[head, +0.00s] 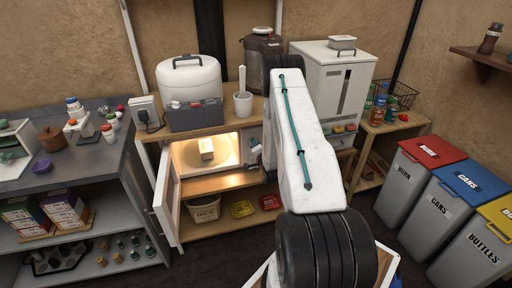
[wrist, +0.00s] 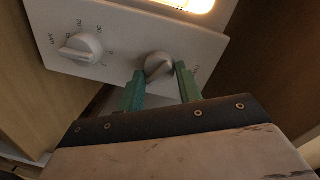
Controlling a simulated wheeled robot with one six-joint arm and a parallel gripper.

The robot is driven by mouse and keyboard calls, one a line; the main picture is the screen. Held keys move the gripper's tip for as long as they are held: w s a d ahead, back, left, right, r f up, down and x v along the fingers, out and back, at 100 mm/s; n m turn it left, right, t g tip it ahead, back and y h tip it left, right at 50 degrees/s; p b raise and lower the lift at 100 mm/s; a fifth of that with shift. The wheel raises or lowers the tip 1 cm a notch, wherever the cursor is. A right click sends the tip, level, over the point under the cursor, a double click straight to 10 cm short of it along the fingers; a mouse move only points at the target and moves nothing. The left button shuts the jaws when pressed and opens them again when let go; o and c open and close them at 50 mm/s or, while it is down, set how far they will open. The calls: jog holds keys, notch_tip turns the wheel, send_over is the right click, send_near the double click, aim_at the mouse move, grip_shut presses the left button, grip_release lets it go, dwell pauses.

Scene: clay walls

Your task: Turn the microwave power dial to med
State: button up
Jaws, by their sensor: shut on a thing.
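The microwave stands on the shelf under the counter, with its door (head: 166,201) swung open and its inside (head: 222,150) lit. In the wrist view its pale control panel (wrist: 112,48) bears two round knobs. The right-hand knob, the power dial (wrist: 158,65), sits between the green fingers of my gripper (wrist: 159,77), which are shut on it. The dial's ridge is slanted; its labels are mostly hidden or too small to read. The left-hand knob (wrist: 82,47) has numbers around it and is untouched.
A light package (head: 206,146) is inside the microwave. A rice tub (head: 204,211) and a yellow packet (head: 242,209) lie on the shelf below. The rice cooker (head: 189,80) stands on the counter above. Labelled bins (head: 425,170) stand at right.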

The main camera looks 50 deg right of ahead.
dwell(0.3)
jog(key=o, duration=1)
jog(key=shift+v, duration=3.9)
